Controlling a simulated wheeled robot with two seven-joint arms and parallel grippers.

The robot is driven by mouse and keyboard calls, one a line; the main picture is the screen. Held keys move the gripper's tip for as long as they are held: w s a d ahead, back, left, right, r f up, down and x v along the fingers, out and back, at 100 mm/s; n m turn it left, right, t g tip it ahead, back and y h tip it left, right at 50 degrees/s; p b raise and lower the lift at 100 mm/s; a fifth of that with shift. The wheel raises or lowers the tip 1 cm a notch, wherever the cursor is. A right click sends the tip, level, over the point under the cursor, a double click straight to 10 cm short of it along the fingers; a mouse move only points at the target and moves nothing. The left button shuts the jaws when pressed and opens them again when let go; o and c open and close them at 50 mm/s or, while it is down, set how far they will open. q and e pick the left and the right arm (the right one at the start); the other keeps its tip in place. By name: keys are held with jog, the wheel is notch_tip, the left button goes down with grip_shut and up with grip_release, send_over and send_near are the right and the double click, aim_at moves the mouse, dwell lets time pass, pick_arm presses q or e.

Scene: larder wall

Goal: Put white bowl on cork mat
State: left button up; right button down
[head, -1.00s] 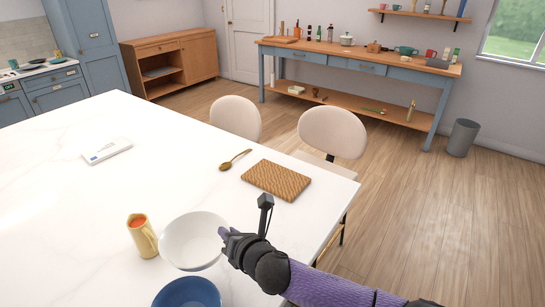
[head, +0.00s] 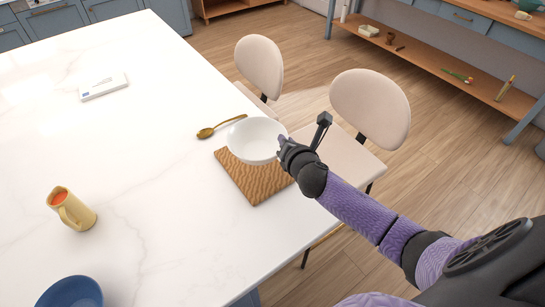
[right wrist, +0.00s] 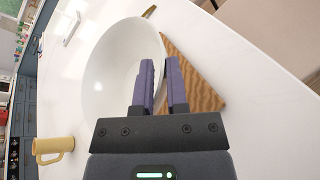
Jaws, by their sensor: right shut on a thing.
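The white bowl (head: 256,139) is upright over the far part of the cork mat (head: 252,182), a brown wavy-patterned square near the table's right edge. My right gripper (head: 285,146) is shut on the bowl's right rim. In the right wrist view the bowl (right wrist: 112,70) has its rim between the two purple fingers (right wrist: 160,75), and part of the mat (right wrist: 194,75) shows beyond them. The bowl hides the mat's far part, and I cannot tell whether it touches the mat. My left gripper is not in view.
A wooden spoon (head: 220,126) lies just left of the bowl. A yellow jug (head: 72,209) and a blue bowl (head: 72,292) stand at the left front. A white box (head: 103,87) lies farther back. Two chairs (head: 370,108) stand by the right edge. The middle of the white table (head: 150,170) is clear.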

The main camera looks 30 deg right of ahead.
jog(key=f+b, duration=0.1)
jog(key=f, duration=0.2)
jog(key=f+b, duration=0.2)
jog(key=f, duration=0.1)
jog(key=shift+a+f, duration=0.2)
jog(key=shift+f, duration=0.4)
jog(key=shift+r, duration=0.25)
jog(key=shift+f, duration=0.15)
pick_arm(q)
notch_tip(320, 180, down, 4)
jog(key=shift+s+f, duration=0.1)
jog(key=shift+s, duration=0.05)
pick_arm(e)
jog(key=c, duration=0.7)
grip_release()
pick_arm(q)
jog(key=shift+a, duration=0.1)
pick_arm(e)
jog(key=shift+o, duration=0.2)
